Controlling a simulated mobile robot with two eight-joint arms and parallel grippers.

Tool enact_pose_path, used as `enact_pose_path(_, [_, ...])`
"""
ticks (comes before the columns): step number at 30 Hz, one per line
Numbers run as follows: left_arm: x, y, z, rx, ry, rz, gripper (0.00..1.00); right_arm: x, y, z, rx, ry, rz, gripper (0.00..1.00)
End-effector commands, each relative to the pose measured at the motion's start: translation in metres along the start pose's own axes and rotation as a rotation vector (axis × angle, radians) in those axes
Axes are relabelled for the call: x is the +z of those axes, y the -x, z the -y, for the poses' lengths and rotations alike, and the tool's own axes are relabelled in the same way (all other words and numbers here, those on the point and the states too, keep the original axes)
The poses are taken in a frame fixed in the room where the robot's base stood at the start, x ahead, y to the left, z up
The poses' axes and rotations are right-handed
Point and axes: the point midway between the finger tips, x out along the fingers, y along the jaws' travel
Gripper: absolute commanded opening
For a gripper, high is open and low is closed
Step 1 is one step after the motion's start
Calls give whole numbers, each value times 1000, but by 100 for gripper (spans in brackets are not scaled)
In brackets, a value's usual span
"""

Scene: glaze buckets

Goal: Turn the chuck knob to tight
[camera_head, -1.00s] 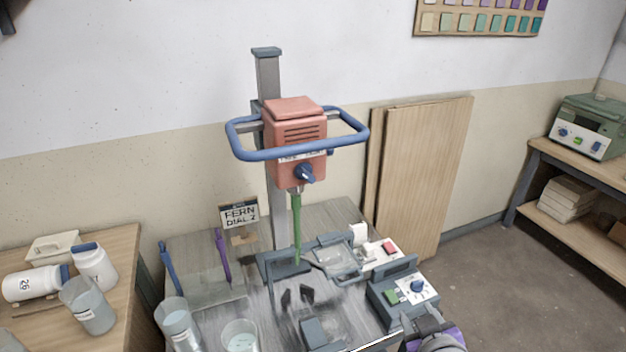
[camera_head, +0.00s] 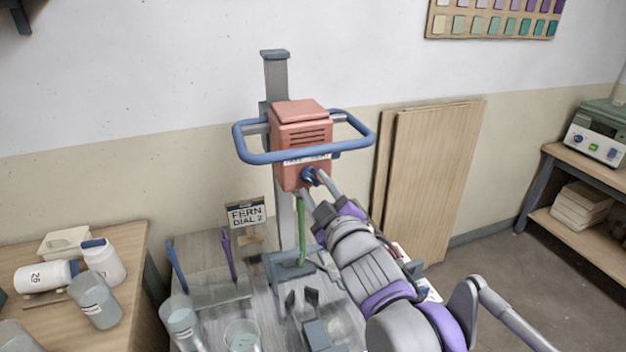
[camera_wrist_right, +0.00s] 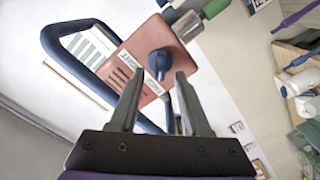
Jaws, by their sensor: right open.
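The chuck knob (camera_head: 309,177) is a dark blue knob low on the front of the salmon mixer head (camera_head: 302,135). In the right wrist view the knob (camera_wrist_right: 160,62) sits on the salmon face, with a white label reading TIGHT (camera_wrist_right: 128,58) beside it and a second small label below. My right gripper (camera_head: 314,184) is open at the knob. In the wrist view its two fingertips (camera_wrist_right: 159,76) lie on either side of the knob's near end, with gaps; they do not grip it. My left gripper is out of view.
A blue ring handle (camera_head: 255,157) surrounds the mixer head. A green shaft (camera_head: 301,232) hangs below it, above the bench. A FERN DIAL 2 sign (camera_head: 246,214), cups and jars stand to the left. Wooden boards (camera_head: 432,180) lean on the wall at right.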

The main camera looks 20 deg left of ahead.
Motion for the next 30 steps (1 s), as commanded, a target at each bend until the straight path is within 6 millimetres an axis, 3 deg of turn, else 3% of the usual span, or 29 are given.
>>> enact_pose_path(6, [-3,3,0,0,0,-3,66,0,-21,0,0,1,0,48])
enact_pose_path(16, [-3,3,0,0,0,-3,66,0,-24,0,0,0,1,48])
enact_pose_path(24, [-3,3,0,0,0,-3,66,0,-24,0,0,0,1,1])
enact_pose_path(30, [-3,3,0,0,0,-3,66,0,-24,0,0,0,1,0])
